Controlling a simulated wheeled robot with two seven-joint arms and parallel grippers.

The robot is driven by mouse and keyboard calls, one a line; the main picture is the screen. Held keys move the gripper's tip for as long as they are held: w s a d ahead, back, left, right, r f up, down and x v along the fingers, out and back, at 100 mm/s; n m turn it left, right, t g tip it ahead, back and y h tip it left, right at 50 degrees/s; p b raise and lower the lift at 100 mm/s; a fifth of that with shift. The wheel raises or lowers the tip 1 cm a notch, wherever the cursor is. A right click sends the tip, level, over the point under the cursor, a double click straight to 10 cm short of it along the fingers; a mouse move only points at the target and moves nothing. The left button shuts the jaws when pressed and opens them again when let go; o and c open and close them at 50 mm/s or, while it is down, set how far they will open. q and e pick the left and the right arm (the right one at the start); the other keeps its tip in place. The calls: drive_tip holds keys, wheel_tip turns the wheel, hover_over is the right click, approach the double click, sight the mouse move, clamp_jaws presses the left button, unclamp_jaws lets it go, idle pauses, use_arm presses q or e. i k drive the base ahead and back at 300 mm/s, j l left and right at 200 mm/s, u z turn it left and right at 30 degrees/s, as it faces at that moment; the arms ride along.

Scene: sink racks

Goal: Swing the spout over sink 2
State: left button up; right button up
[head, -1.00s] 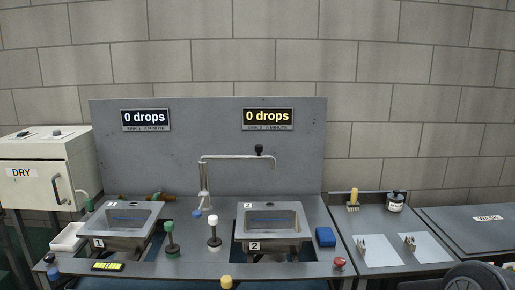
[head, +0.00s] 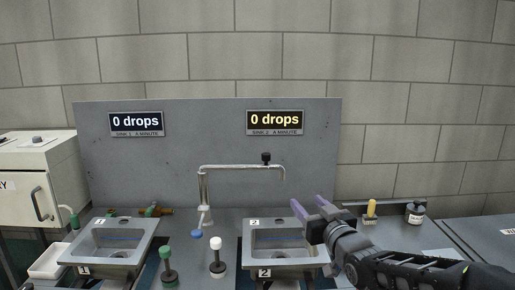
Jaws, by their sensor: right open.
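The metal spout (head: 240,167) rises from a post between the two sinks. Its arm reaches right, and its turned-down tip hangs above the back right part of sink 2 (head: 251,239). A black knob stands on the spout near its tip. Sink 1 (head: 92,250) is at the left. My right gripper (head: 309,205) is open and empty, with purple fingertips, right of the spout tip and above the right edge of sink 2. It appears apart from the spout. My left gripper is out of view.
A grey back panel with two "0 drops" displays (head: 275,121) stands behind the sinks. A green-topped post (head: 167,265) and a white-topped post (head: 217,257) stand between the sinks. A yellow-handled brush (head: 371,209) and a jar (head: 415,212) are at the right. A white dry cabinet (head: 38,180) is at the left.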

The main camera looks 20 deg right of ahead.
sight(266, 156)
drive_tip(key=i, duration=0.95)
